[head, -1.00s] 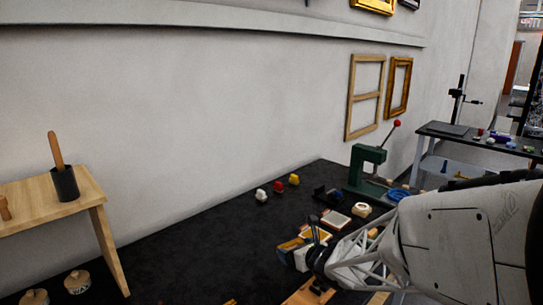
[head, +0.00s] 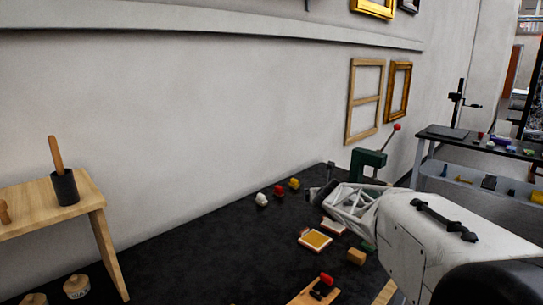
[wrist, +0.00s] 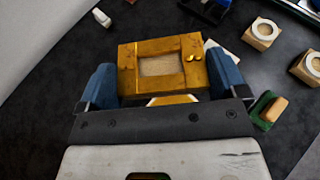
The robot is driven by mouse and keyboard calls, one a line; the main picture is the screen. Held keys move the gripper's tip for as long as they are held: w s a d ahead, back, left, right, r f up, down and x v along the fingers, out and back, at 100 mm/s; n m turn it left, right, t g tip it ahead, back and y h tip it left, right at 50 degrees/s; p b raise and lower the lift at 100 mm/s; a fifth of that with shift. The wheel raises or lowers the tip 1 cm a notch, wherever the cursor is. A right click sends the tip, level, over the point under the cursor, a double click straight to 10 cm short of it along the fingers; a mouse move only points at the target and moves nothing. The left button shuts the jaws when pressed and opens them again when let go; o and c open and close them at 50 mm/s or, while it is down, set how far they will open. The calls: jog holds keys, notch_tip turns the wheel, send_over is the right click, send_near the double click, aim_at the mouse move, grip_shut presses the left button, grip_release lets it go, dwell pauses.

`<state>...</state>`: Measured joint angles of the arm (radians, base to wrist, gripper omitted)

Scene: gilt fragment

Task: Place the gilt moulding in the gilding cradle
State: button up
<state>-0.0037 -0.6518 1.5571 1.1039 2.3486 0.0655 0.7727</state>
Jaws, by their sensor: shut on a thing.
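The gilt moulding (wrist: 140,54) is a squat golden-brown block with a pale bare patch in its middle and two bright gold spots. It sits between the blue fingers of my gripper (wrist: 164,82), which are shut on its two sides. In the head view my gripper (head: 322,190) is over the far right part of the dark table, and I cannot make out the moulding there. A dark holder with a bit of blue (wrist: 212,9) is just ahead in the wrist view. I cannot tell for certain whether it is the gilding cradle.
Two blocks with white rings (wrist: 262,32) stand at right in the wrist view. A yellow pad (head: 315,240), a tan block (head: 356,256) and a red-handled clamp (head: 324,285) are nearer. A green press (head: 368,162) stands behind.

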jog(key=shift+w+d+r+m+h, duration=0.3)
jog(key=shift+w+d+r+h, duration=0.1)
jog(key=shift+w+d+r, duration=0.2)
jog(key=shift+s+a+f, duration=0.15)
jog(key=shift+s+a, duration=0.05)
jog(key=shift+a, duration=0.2)
jog(key=s+a+f+n+g+y, duration=0.1)
jog(key=s+a+f+n+y, duration=0.2)
jog(key=s+a, duration=0.3)
jog(key=s+a+f+n+g+y, duration=0.1)
jog(key=s+a+f+n+y, duration=0.2)
jog(key=s, duration=1.4)
jog(key=s+a+f+n+g+y, duration=0.1)
jog(key=s+a+f+n+y, duration=0.2)
jog(key=s+a+f, duration=0.5)
jog(key=shift+s+a+g+y, duration=0.15)
jog(key=shift+s+a+g, duration=0.05)
jog(key=shift+s+a, duration=0.6)
jog(key=shift+s+a+g+y, duration=0.2)
jog(key=shift+s+a, duration=0.4)
jog(key=shift+s, duration=0.35)
jog(key=w+a, duration=0.2)
jog(key=w, duration=0.3)
jog(key=w+a+f, duration=0.1)
jog(key=w+a, duration=0.1)
jog(key=w, duration=0.3)
jog(key=w+a, duration=0.1)
jog(key=w, duration=0.4)
jog(key=shift+a+f, duration=0.3)
jog(key=shift+a, duration=0.1)
